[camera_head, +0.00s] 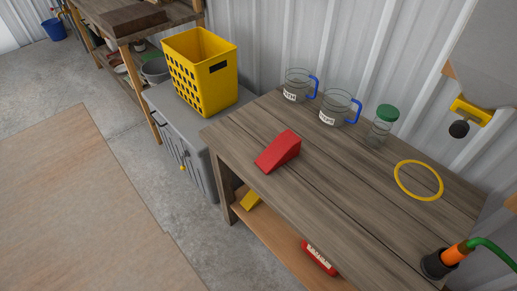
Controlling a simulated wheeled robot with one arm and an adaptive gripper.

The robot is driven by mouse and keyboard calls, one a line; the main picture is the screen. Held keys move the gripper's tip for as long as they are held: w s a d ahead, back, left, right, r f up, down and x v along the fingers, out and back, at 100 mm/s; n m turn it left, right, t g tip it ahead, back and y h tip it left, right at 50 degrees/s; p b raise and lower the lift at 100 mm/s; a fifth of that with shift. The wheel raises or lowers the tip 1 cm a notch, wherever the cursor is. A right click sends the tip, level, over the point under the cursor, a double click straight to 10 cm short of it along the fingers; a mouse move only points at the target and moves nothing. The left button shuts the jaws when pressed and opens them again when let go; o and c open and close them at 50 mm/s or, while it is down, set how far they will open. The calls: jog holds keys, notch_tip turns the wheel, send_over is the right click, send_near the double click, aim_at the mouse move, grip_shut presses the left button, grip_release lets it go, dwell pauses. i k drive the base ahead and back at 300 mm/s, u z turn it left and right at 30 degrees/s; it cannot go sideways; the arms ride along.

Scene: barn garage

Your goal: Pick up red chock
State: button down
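The red chock (279,151) is a wedge-shaped block lying on the wooden workbench (330,195). It sits toward the bench's left end, with its tall end to the upper right and its thin edge to the lower left. Nothing touches or covers it. My gripper does not show in this view.
Two clear mugs with blue handles (297,86) (337,107) and a green-lidded jar (381,125) stand along the back. A yellow crate (201,72) stands on a grey cabinet (180,125).

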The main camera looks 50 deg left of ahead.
aim_at(286, 146)
jog(key=u, duration=1.75)
jog(key=k, duration=0.4)
jog(key=u, duration=1.75)
jog(key=i, duration=1)
jog(key=z, duration=0.65)
